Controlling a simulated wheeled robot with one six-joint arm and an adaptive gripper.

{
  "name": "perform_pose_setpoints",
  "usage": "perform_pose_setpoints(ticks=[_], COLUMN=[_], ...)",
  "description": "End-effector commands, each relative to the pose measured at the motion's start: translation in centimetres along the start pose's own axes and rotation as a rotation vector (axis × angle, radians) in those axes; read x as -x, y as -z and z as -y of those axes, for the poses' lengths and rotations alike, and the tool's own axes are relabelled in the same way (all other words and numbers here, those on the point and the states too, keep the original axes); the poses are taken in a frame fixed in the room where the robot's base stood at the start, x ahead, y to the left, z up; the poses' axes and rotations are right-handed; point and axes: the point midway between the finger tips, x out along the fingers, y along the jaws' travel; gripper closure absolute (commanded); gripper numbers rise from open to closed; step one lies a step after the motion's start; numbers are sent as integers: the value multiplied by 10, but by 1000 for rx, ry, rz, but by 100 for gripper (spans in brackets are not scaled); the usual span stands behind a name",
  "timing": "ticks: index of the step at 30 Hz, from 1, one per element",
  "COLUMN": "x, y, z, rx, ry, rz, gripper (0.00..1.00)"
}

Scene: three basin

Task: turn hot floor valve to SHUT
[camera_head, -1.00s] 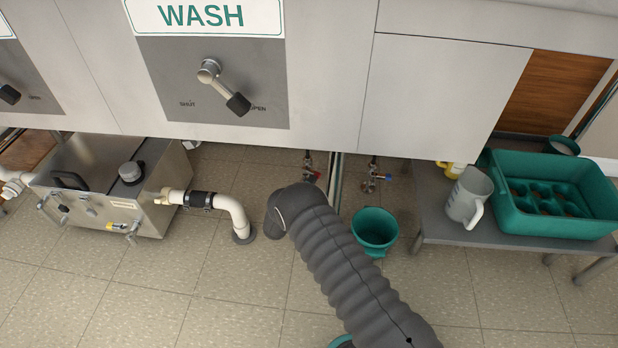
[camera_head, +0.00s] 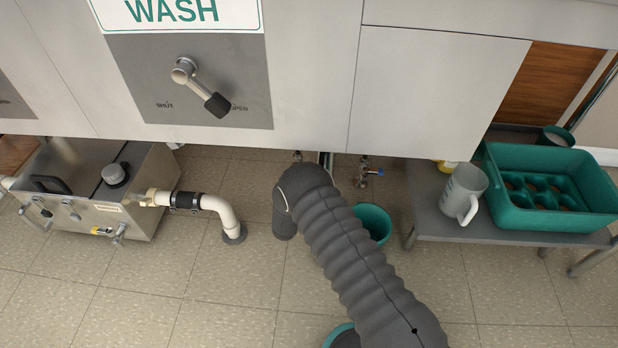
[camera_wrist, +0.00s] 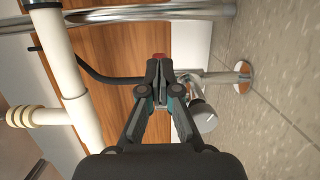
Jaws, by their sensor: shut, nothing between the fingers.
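The hot floor valve is mostly hidden behind my arm in the head view; only a bit of its metal fitting (camera_head: 297,156) shows under the basin front. In the wrist view a small red part (camera_wrist: 158,56), seemingly its handle, shows just past my fingertips. A metal pipe runs right from there to a round floor flange (camera_wrist: 243,78). My gripper (camera_wrist: 160,70) is shut and empty, with its tips overlapping the valve in the picture. I cannot tell whether they touch it. The handle's exact angle is hidden.
A blue-handled valve (camera_head: 366,171) stands to the right, near a teal bucket (camera_head: 374,222). A steel box (camera_head: 95,190) with a white pipe (camera_head: 221,208) is at left. A low table (camera_head: 480,228) holds a jug (camera_head: 462,192) and teal bin (camera_head: 550,205). White pipes (camera_wrist: 66,70) cross the wrist view.

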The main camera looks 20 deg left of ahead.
Motion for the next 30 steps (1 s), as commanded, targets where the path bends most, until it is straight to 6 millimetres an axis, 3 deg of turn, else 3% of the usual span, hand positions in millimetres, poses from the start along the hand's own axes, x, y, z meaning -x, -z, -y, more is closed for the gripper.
perform_pose_setpoints(ticks=[20, 23, 30], x=[-2, 5, 44], y=[-5, -4, 1], z=[-1, 0, 0], rx=[-1, 0, 2], ry=[0, 0, 1], rz=[8, 6, -4], gripper=[100, 100, 100])
